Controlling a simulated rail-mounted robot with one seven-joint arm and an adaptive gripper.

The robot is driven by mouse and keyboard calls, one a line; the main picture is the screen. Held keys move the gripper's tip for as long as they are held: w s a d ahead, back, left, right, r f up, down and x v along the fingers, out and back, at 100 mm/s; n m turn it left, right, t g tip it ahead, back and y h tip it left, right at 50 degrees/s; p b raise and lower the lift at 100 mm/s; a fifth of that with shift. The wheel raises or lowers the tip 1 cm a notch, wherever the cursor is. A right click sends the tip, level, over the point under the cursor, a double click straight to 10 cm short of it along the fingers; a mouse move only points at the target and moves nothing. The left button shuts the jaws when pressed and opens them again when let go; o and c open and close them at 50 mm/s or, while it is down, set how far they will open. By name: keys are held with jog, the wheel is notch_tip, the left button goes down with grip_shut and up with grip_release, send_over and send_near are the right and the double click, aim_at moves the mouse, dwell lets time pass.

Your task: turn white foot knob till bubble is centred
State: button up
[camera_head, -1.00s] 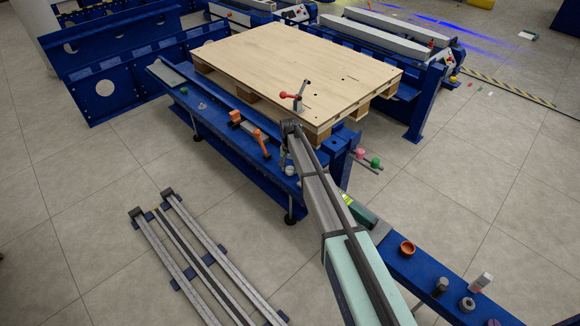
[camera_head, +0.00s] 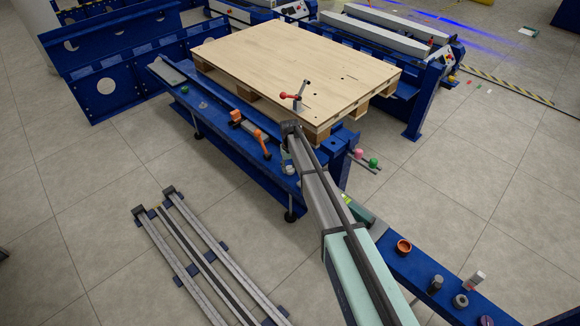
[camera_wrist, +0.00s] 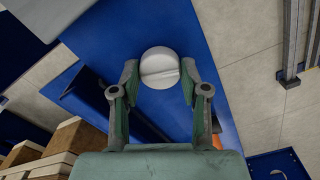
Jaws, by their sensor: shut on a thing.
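The white foot knob (camera_wrist: 160,67) is round, with a line across its face, in the upper middle of the wrist view. My gripper (camera_wrist: 161,72) has one finger on each side of it and is shut on it. In the head view a small white round thing (camera_head: 290,170), likely this knob, shows beside my arm at the near end of the blue frame (camera_head: 240,149). My fingers are mostly hidden there by my arm. A bubble cannot be made out in either view; a small green round piece (camera_head: 203,105) sits on the blue frame.
A wooden pallet (camera_head: 290,65) with a red-handled lever (camera_head: 291,96) lies on the cart. A blue bench (camera_head: 420,270) with small parts is at lower right. Rails (camera_head: 200,255) lie on the floor at left.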

aim_at(290, 168)
dwell(0.3)
jog(key=o, duration=1.1)
jog(key=shift+o, duration=0.2)
jog(key=shift+r, duration=0.1)
notch_tip(290, 168, up, 12)
